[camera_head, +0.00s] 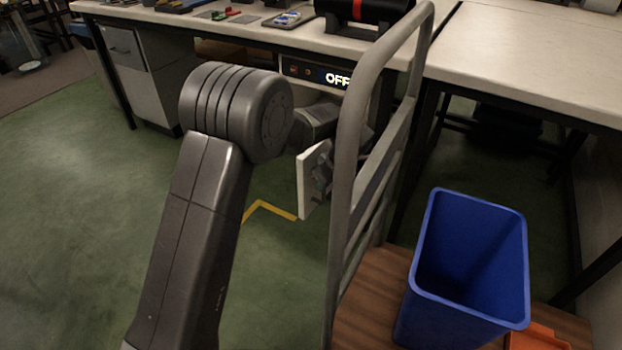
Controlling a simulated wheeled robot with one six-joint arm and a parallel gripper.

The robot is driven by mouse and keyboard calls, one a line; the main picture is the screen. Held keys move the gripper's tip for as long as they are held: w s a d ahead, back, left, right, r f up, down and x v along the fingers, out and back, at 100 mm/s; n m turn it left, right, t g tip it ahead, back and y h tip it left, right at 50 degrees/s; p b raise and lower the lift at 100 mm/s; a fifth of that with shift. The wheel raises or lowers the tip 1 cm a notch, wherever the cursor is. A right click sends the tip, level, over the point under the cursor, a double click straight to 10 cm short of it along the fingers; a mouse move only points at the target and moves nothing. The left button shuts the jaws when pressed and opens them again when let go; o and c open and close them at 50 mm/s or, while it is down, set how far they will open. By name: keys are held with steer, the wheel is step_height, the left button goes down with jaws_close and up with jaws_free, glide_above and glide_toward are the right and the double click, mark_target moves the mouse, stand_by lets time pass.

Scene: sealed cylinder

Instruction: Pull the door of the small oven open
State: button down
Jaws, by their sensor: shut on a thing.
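The small oven (300,70) sits under the workbench, with a dark control strip and a lit "OFF" display. Its front below the strip is mostly hidden behind my arm. A pale panel (306,186), which looks like the oven door, stands out from the oven toward me, at an angle to its front. My gripper (321,176) is at the right side of this panel, shut on what seems to be its handle. The fingers are small, dark and partly covered by the grey cart rail, so the exact grip is unclear.
A grey cart rail (345,170) rises close to the right of my gripper. A blue bin (470,300) and an orange item (538,338) are on the wooden cart deck (375,290). The green floor (90,230) at left is clear.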

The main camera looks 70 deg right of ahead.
steer(key=shift+s+r, duration=0.1)
steer(key=shift+s, duration=0.25)
steer(key=shift+d, duration=0.1)
steer(key=c, duration=1.5)
jaws_free()
